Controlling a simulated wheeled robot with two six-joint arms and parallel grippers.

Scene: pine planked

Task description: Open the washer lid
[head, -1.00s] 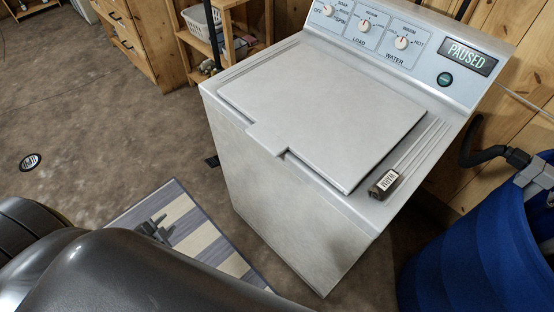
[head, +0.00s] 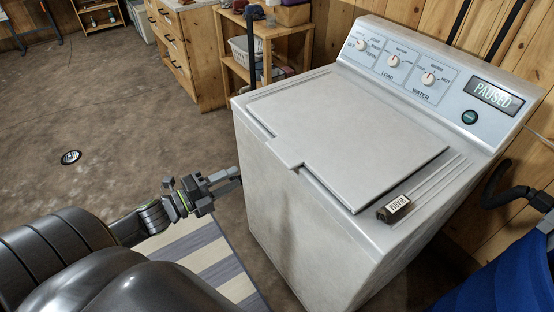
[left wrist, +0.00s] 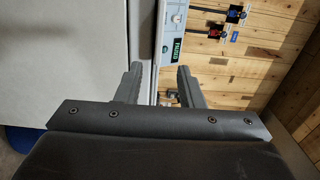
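The white washer (head: 290,235) stands right of centre in the head view. Its lid (head: 345,130) lies flat and closed on top, with a tab (head: 287,157) at its front edge. The washer also shows there as a pale surface (left wrist: 75,55) on the left. Whether a finger touches the washer cannot be told.
The control panel (head: 420,70) with dials and a PAUSED display (head: 497,95) rises at the back. A small labelled block (head: 394,208) sits on the top's right front. A striped rug (head: 215,265) lies left of the washer.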

